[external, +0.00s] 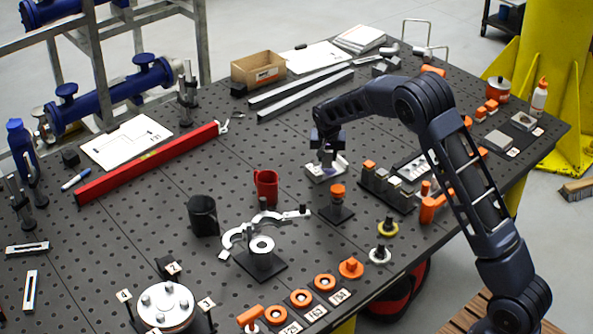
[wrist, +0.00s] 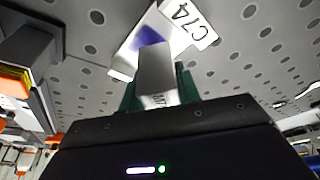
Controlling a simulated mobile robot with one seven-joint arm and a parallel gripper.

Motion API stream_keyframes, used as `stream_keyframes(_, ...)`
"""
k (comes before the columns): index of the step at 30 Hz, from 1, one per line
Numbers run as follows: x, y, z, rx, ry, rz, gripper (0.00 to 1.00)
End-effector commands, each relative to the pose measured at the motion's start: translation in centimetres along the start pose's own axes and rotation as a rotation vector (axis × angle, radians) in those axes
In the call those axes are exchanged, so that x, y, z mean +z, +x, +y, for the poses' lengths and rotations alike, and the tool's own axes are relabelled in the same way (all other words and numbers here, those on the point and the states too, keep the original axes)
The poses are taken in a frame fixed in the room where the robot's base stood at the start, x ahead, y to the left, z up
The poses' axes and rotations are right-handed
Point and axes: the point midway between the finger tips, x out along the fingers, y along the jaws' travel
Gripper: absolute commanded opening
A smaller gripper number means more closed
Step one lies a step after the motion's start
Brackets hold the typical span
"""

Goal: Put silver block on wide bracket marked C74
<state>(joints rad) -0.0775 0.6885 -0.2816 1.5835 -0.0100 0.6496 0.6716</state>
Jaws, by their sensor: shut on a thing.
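My gripper (wrist: 158,88) is shut on the silver block (wrist: 155,70), which stands up between its green fingers in the wrist view. The wide bracket (wrist: 172,37) lies just beyond the block; it is light metal with a purple-blue patch and a white label reading C74 (wrist: 188,22). In the external view my gripper (external: 327,152) points down above the bracket (external: 318,172) near the middle of the table. The block partly covers the bracket in the wrist view. I cannot tell whether block and bracket touch.
A dark rack with several blocks (external: 385,190) stands just right of the bracket. An orange-topped post on a dark plate (external: 337,205) is in front. The perforated table (external: 270,130) is clear behind the bracket.

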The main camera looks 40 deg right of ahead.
Motion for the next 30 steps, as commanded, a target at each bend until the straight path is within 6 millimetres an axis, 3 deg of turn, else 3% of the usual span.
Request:
stream_keyframes(4, 0.5, 1.6, 0.0, 0.0, 0.0, 0.0, 0.04)
stream_keyframes(15, 0.6, 2.0, 0.0, 0.0, 0.0, 0.0, 0.04)
stream_keyframes(16, 0.6, 2.0, 0.0, 0.0, 0.0, 0.0, 0.35)
stream_keyframes(19, 0.6, 2.0, 0.0, 0.0, 0.0, 0.0, 0.54)
stream_keyframes(30, 0.5, 1.6, 0.0, -0.001, 0.0, 0.0, 0.54)
